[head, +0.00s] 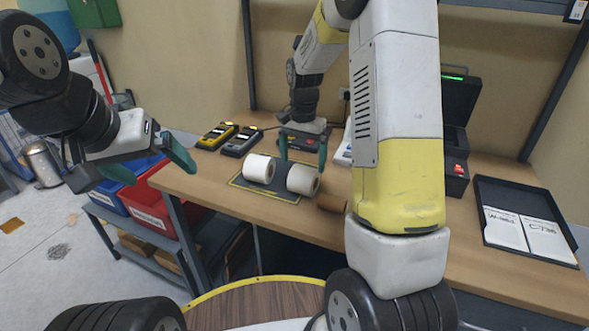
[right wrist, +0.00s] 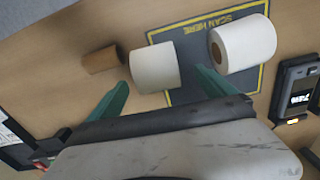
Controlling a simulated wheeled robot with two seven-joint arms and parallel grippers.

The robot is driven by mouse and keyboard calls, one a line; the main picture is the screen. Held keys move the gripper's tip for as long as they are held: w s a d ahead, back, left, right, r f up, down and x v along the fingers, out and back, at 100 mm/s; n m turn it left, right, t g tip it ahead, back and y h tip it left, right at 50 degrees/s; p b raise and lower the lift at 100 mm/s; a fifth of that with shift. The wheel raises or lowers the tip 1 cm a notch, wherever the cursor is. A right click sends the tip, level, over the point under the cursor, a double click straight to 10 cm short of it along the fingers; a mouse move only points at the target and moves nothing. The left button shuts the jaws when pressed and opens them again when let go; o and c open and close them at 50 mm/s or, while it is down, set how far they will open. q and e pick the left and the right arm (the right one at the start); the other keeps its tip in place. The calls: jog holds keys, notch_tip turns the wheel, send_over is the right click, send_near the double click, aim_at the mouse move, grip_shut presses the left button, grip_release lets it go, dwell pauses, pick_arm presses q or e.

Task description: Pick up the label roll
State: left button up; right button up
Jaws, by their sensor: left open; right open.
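Two white label rolls lie on their sides at the dark scan mat (head: 233,182): a left roll (head: 258,168) and a right roll (head: 302,180) near the mat's right edge. My right gripper (head: 303,161) is open above the right roll, its fingers pointing down. In the right wrist view this roll (right wrist: 154,67) shows beyond the gap between the two green fingers (right wrist: 163,85), which hold nothing. The other roll (right wrist: 243,44) lies beyond the right finger, its brown core showing. My left gripper (head: 136,168) is open and empty, left of the table.
A brown cardboard core (head: 332,203) lies just right of the right roll. Handheld scanners (head: 240,141) stand behind the mat. A black tray (head: 552,249) with white cards is at the right. Red bins (head: 150,205) and blue bins (head: 107,196) stand on a lower shelf at the left.

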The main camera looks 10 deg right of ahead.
aim_at(304, 169)
jog(key=f, duration=0.6)
jog(key=shift+s+d+f, duration=0.15)
jog(key=shift+d+f, duration=0.1)
jog(key=shift+f, duration=0.1)
jog(key=shift+r, duration=0.1)
jog(key=c, duration=1.9)
jog(key=shift+o, duration=0.2)
